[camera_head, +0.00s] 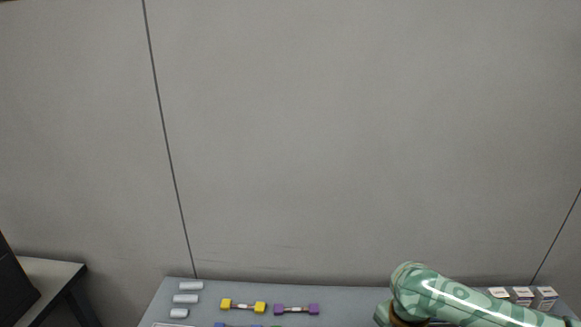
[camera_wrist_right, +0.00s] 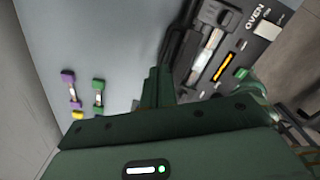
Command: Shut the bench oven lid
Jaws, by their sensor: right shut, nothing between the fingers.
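The bench oven (camera_wrist_right: 254,45) is a dark box with an OVEN label, at the upper right of the right wrist view. A pale strip shows in its long slot, beside an orange bar and a green button. A dark flap (camera_wrist_right: 177,42), which looks like its lid, lies along the slot's left side; the slot looks uncovered. My right gripper (camera_wrist_right: 158,86) is shut and empty, its dark green fingers just below and left of the oven's flap. I cannot tell whether they touch it. The head view does not show the oven. My left gripper is in neither view.
In the head view, a yellow-ended piece (camera_head: 243,305), a purple-ended piece (camera_head: 296,309) and pale cylinders (camera_head: 188,286) lie on the grey bench (camera_head: 350,292). Small boxes (camera_head: 521,294) stand at its back right, near my right arm. A wall rises behind.

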